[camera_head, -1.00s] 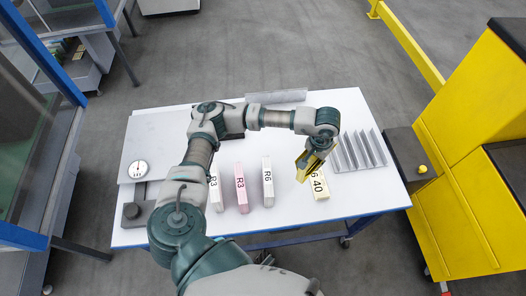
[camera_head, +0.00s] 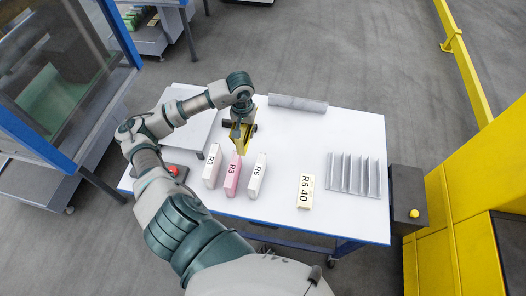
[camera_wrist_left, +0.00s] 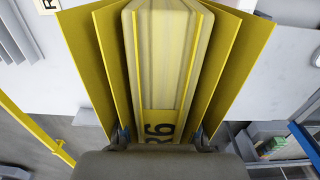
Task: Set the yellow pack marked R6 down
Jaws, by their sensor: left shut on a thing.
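The yellow pack marked R6 (camera_wrist_left: 165,60) is in my left gripper (camera_head: 240,128), with the R6 label facing the gripper in the left wrist view. Yellow plates flank the pack on both sides there. In the head view, the yellow held pack (camera_head: 240,142) hangs beyond the far end of the pink R3 pack, over the white table (camera_head: 290,135). Its exact height above the table is hard to tell. My left gripper is shut on it. My right gripper is not in view.
A finned grey rack (camera_head: 355,175) is at right. A grey bar (camera_head: 297,103) lies at the back. The table's back right is clear.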

